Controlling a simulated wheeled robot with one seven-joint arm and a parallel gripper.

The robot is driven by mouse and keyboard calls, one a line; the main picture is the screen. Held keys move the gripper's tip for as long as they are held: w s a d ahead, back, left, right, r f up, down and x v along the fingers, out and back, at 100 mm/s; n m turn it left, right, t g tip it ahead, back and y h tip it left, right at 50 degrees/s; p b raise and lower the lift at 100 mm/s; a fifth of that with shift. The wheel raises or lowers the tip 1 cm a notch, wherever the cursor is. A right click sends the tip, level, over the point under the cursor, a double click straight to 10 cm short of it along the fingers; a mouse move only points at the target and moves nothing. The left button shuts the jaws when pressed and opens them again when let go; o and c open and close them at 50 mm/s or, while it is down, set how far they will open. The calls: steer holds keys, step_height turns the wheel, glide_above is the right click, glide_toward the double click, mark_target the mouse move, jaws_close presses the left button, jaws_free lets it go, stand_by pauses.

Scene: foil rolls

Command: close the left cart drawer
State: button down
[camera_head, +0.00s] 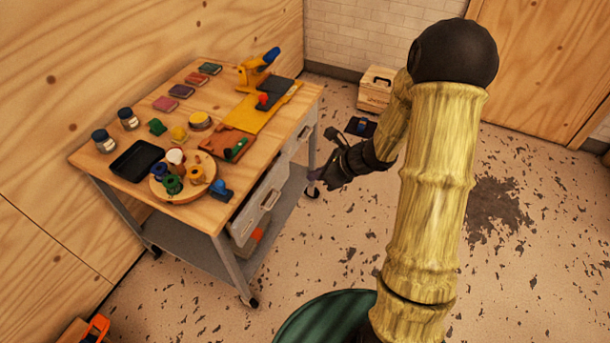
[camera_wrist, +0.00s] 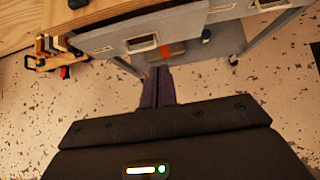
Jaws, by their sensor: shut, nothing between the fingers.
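The left cart drawer (camera_head: 262,203) is a grey drawer under the wooden top of the cart (camera_head: 168,212), at its near end in the head view. Its front stands out a little from the cart's edge, so it looks partly open. In the wrist view its grey front with a pale handle (camera_wrist: 143,43) spans the upper middle. My gripper (camera_head: 328,178) is to the right of the drawer in the head view, apart from it. In the wrist view its dark fingers (camera_wrist: 158,86) are together and empty, pointing toward the area below the drawer front.
A second drawer (camera_head: 302,137) is farther along the same side. The cart top holds a round wooden board (camera_head: 160,192), a black tray (camera_head: 136,161), jars and small colored items. A wooden crate (camera_head: 376,90) stands on the floor behind. The floor right of the cart is mostly open.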

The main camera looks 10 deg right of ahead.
steer(key=shift+s+d+r, duration=0.1)
steer(key=shift+d+r, duration=0.05)
steer(key=c, duration=2.2)
jaws_free()
steer(key=c, duration=1.8)
jaws_free()
steer(key=shift+o, duration=1.1)
steer(key=shift+s+a+r+n, duration=0.1)
steer(key=shift+s+a+n, duration=0.1)
steer(key=shift+n, duration=0.2)
steer(key=s+d+r+n+g+h, duration=0.1)
steer(key=s+r+n+h, duration=0.2)
steer(key=s+n, duration=0.5)
steer(key=s+r+n+g+h, duration=0.1)
steer(key=s+r+n+h, duration=0.3)
steer(key=n, duration=1.2)
steer(key=s+r, duration=0.1)
steer(key=s, duration=0.3)
steer(key=shift+d+g, duration=0.3)
steer(key=shift+d, duration=0.1)
